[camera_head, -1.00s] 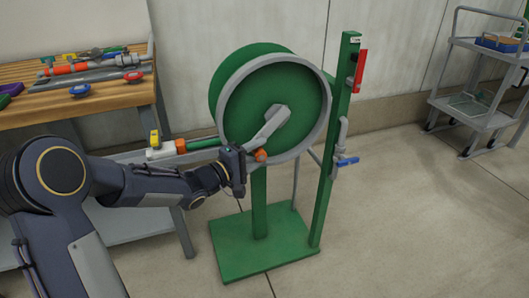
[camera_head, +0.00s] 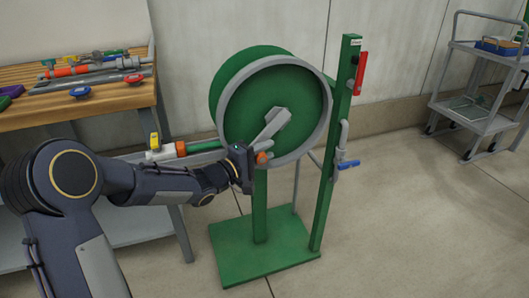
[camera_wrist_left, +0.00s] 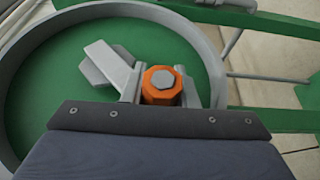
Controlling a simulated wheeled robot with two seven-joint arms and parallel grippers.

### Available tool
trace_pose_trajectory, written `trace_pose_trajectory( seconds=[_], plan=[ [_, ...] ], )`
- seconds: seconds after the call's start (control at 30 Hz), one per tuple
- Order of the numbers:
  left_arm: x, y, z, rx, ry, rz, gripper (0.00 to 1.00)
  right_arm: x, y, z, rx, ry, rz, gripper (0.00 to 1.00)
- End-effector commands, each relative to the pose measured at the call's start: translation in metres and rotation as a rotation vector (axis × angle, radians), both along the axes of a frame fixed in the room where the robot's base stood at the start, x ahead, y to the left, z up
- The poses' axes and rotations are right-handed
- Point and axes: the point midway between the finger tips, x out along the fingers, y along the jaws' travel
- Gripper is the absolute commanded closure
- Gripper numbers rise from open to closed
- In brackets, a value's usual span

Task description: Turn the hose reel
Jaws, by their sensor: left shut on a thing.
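The hose reel (camera_head: 262,104) is a green drum with a grey rim on a green stand (camera_head: 260,244). A grey crank arm (camera_head: 272,128) runs from its hub down and left to an orange knob (camera_head: 262,158) near the lower rim. My left gripper (camera_head: 248,162) is at the knob and shut on it. In the left wrist view the orange knob (camera_wrist_left: 161,86), with a grey cap, sits between the two grey fingers, with the crank arm (camera_wrist_left: 108,66) to its left. My right gripper is not in view.
A wooden workbench (camera_head: 110,92) with pipe fittings and valves stands at the left. A green post beside the reel carries a red handle (camera_head: 360,72) and a blue-handled valve (camera_head: 348,165). A grey cart (camera_head: 492,122) stands at the far right. The floor in between is clear.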

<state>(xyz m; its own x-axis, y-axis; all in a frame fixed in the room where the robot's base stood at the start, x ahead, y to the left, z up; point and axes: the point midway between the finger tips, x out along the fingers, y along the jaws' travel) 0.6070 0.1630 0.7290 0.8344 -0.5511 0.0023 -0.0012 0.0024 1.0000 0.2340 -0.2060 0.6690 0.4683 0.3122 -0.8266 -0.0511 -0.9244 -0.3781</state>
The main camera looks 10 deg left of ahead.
Motion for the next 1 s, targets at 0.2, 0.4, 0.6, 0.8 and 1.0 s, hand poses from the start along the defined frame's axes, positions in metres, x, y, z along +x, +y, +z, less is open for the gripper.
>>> trace_pose_trajectory(
  seconds=[0.2,0.4,0.6,0.8,1.0],
  plan=[
    [0.000,-0.001,-0.003,-0.014,-0.009,-0.001,1.00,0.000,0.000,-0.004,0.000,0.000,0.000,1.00],
    [0.004,-0.006,-0.011,-0.080,-0.051,0.000,1.00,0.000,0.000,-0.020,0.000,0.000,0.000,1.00],
    [0.011,-0.015,-0.018,-0.202,-0.132,0.000,1.00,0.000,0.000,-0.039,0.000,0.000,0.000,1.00],
    [0.019,-0.028,-0.017,-0.222,-0.147,-0.001,1.00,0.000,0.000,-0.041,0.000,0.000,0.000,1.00],
    [0.026,-0.040,-0.018,-0.220,-0.147,-0.001,1.00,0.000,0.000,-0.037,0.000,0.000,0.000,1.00]
  ],
)
